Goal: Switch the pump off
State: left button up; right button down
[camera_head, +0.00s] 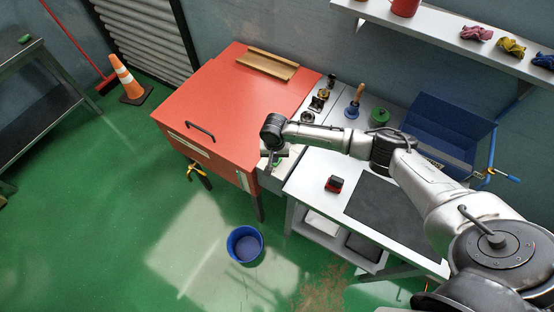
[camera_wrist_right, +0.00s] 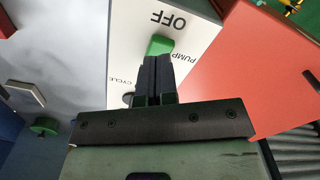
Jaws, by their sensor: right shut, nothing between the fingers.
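The pump switch is a green lever or rocker (camera_wrist_right: 161,45) on a pale control panel (camera_wrist_right: 122,42). In the right wrist view it stands between the printed words OFF and PUMP, which appear upside down. My right gripper (camera_wrist_right: 157,62) is shut and empty, with its fingertips right at the switch; I cannot tell whether they touch it. The fingers hide part of the switch's base. In the head view my right gripper (camera_head: 271,163) is over the panel beside the red cabinet, small and partly covered by my wrist. My left gripper is not in view.
A dark round control (camera_wrist_right: 128,99) marked CYCLE sits near the fingers. The red cabinet (camera_head: 229,93) stands left of the panel. A white bench with a black mat (camera_head: 388,212) and a small red-black object (camera_head: 334,184) is right. A blue bucket (camera_head: 245,244) is on the floor.

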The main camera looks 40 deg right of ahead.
jog(key=shift+f, duration=0.6)
jog(key=shift+f+b, duration=0.4)
jog(key=shift+f, duration=0.15)
dwell(0.4)
jog(key=shift+r, duration=0.1)
jog(key=shift+r+p, duration=0.95)
jog(key=shift+p, duration=0.3)
notch_tip(320, 180, up, 5)
jog(key=p, duration=0.6)
